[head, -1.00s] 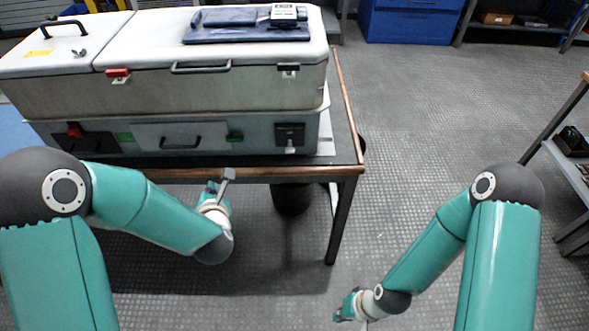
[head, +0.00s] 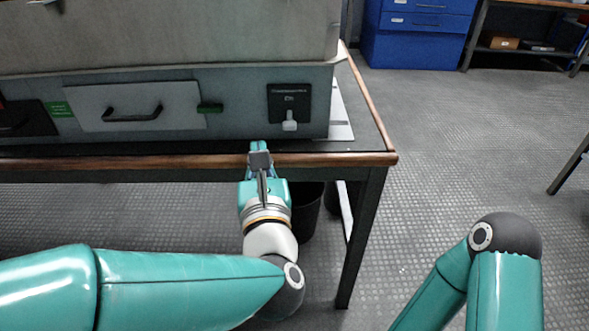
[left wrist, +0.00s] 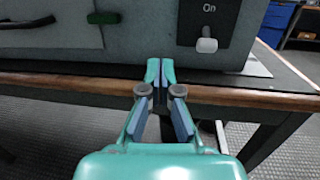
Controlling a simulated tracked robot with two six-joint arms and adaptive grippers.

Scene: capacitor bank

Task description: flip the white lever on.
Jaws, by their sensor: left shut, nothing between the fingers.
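The white lever (head: 289,121) hangs downward on a black switch plate (head: 289,100) at the right end of the grey cabinet's front. In the left wrist view the lever (left wrist: 207,45) shows below the word "On" on the black plate (left wrist: 207,20). My left gripper (head: 259,148) is shut and empty at the table's front edge, below and left of the lever and apart from it. In the left wrist view its fingertips (left wrist: 160,64) meet in front of the wooden edge. My right gripper is out of view; only part of its arm shows.
The cabinet (head: 235,90) stands on a table with a wooden edge (head: 130,162). A drawer front with a black handle (head: 132,114) and a green tab (head: 210,108) lie left of the switch. A dark bin (head: 306,210) stands under the table.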

